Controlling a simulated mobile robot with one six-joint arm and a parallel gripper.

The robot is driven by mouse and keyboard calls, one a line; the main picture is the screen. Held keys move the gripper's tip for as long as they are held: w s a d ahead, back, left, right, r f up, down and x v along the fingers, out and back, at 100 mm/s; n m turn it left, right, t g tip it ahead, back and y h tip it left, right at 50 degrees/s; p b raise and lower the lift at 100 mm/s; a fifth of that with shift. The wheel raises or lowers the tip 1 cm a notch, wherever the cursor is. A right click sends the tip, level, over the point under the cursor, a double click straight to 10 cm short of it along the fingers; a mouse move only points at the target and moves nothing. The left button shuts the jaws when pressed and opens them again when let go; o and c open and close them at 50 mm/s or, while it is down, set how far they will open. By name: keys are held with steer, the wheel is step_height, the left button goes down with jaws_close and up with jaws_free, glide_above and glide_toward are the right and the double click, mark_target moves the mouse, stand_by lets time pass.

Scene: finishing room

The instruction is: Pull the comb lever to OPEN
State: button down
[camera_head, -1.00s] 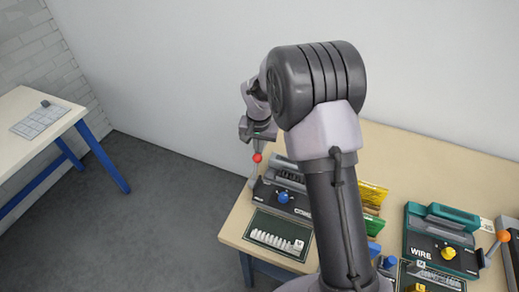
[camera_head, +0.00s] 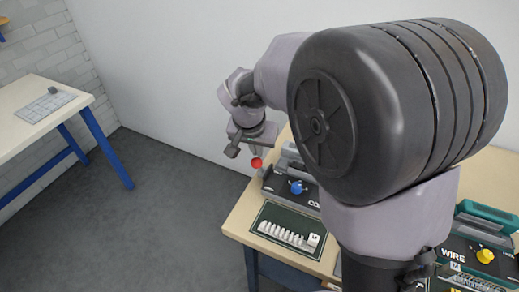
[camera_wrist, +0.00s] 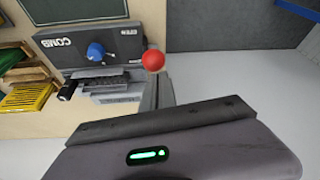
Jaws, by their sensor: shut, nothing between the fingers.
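The comb machine (camera_head: 318,206) is a dark grey unit marked COMB with a blue knob (camera_head: 296,187). It also shows, upside down, in the wrist view (camera_wrist: 70,52). Its lever carries a red ball (camera_head: 256,163) at the machine's left end. My gripper (camera_head: 240,148) is shut and empty, just above and left of the ball. Whether they touch is hard to tell.
A tray of white pieces (camera_head: 283,237) lies before the comb machine. A teal WIRE machine (camera_head: 487,220) stands to the right. Yellow combs (camera_wrist: 28,98) show in the wrist view. My arm hides much of the bench. Another table (camera_head: 30,125) stands left across open floor.

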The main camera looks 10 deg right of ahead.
steer(key=shift+s+a+f+b, duration=0.25)
steer(key=shift+s+f+b, duration=0.05)
steer(key=shift+s+f, duration=0.3)
steer(key=shift+s+a, duration=0.1)
steer(key=w+r+p, duration=0.3)
steer(key=r, duration=0.1)
steer(key=s+a+r+p, duration=0.1)
steer(key=s+a+r, duration=0.2)
steer(key=s+r, duration=0.2)
steer(key=shift+s+p, duration=0.3)
steer(key=shift+s, duration=0.3)
steer(key=shift+f, duration=0.1)
